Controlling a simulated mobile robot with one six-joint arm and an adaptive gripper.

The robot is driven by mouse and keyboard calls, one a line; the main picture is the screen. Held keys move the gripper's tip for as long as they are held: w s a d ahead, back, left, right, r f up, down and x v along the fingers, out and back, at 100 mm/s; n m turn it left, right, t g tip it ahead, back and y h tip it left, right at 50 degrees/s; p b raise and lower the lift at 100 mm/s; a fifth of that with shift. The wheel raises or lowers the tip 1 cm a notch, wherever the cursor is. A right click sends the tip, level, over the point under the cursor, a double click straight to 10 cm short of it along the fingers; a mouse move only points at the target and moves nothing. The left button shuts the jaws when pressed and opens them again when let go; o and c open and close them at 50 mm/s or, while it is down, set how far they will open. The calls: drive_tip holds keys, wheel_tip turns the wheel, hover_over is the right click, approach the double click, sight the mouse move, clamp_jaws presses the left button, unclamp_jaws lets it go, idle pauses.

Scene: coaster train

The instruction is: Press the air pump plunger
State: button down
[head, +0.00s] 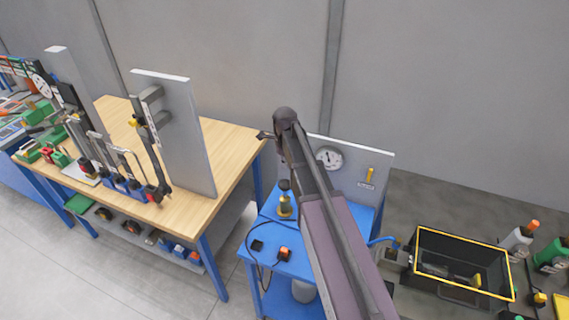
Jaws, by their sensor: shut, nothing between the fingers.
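A small yellow and black upright device (285,204) with a dark round top (284,185) stands on the blue bench. It looks like the air pump with its plunger, but it is too small to be sure. My gripper (263,135) points left at the end of my arm, shut and empty. In the picture it appears above the pump and apart from it. My arm crosses the blue bench and hides part of it and of the grey panel behind.
The blue bench (268,232) carries a black cable and small boxes. A gauge (328,157) is on the grey panel (375,158). A wooden workbench (222,140) with tools and an upright board (190,120) stands left. A yellow-rimmed black bin (440,235) is at right.

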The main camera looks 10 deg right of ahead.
sight(285, 183)
drive_tip(key=shift+f+b, duration=3.7)
drive_tip(key=shift+f, duration=0.25)
drive_tip(key=shift+f, duration=0.1)
wheel_tip(285, 183, down, 6)
drive_tip(key=b, duration=0.5)
drive_tip(key=shift+s+r+b, duration=0.15)
drive_tip(key=shift+r+b, duration=0.1)
drive_tip(key=shift+b, duration=0.15)
drive_tip(key=shift+s+r, duration=0.1)
drive_tip(key=shift+s, duration=0.05)
drive_tip(key=shift+r+p, duration=0.15)
drive_tip(key=shift+p, duration=0.15)
drive_tip(key=shift+r, duration=0.25)
drive_tip(key=r+p, duration=0.6)
drive_tip(key=shift+w+p, duration=0.25)
drive_tip(key=shift+p, duration=0.1)
wheel_tip(285, 183, up, 7)
drive_tip(key=p, duration=0.7)
drive_tip(key=shift+r, duration=0.15)
